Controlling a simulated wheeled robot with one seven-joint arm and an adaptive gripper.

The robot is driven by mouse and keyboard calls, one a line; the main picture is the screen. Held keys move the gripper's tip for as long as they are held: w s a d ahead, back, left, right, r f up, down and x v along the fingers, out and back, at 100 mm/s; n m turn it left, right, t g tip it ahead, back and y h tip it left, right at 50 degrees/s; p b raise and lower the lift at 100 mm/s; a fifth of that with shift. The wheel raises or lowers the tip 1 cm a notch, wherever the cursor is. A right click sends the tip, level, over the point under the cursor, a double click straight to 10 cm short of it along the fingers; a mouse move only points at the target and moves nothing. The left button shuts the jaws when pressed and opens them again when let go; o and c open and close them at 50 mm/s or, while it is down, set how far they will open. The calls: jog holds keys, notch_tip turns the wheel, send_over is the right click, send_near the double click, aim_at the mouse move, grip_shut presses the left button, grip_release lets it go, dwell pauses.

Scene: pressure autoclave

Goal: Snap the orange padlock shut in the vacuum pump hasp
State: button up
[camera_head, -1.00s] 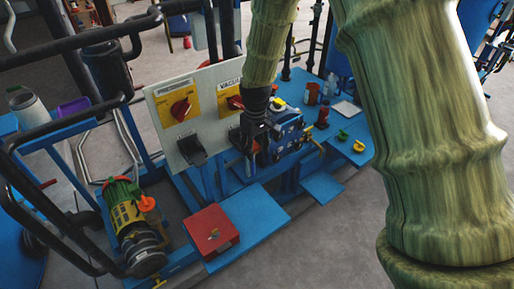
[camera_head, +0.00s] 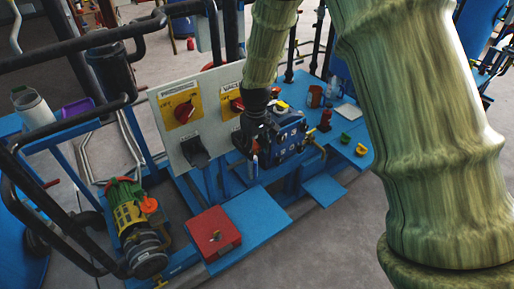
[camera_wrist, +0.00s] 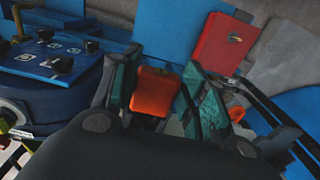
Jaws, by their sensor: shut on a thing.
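The orange padlock (camera_wrist: 157,92) is between the two fingers of my gripper (camera_wrist: 158,88) in the wrist view, and my gripper is shut on it. Its shackle cannot be made out. In the head view my gripper (camera_head: 250,145) is at the right part of the white switch panel (camera_head: 170,135), beside a dark blue machine (camera_head: 289,137). The padlock cannot be made out there. The panel has yellow plates with red knobs, one labelled with a word starting "VAC" (camera_head: 228,90). My gripper and arm partly cover that side, and I cannot make out the vacuum pump hasp.
A red box (camera_head: 214,233) sits on a low blue shelf (camera_head: 258,212). A yellow-green motor (camera_head: 133,215) with an orange part stands at lower left. Black rails (camera_head: 60,130) run along the left. Green and yellow small items lie on the blue bench at right.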

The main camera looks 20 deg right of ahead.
jog(key=shift+w+a, duration=0.15)
jog(key=shift+w, duration=0.2)
dwell(0.3)
jog(key=o, duration=1.2)
jog(key=shift+o, duration=0.2)
jog(key=shift+r, duration=0.1)
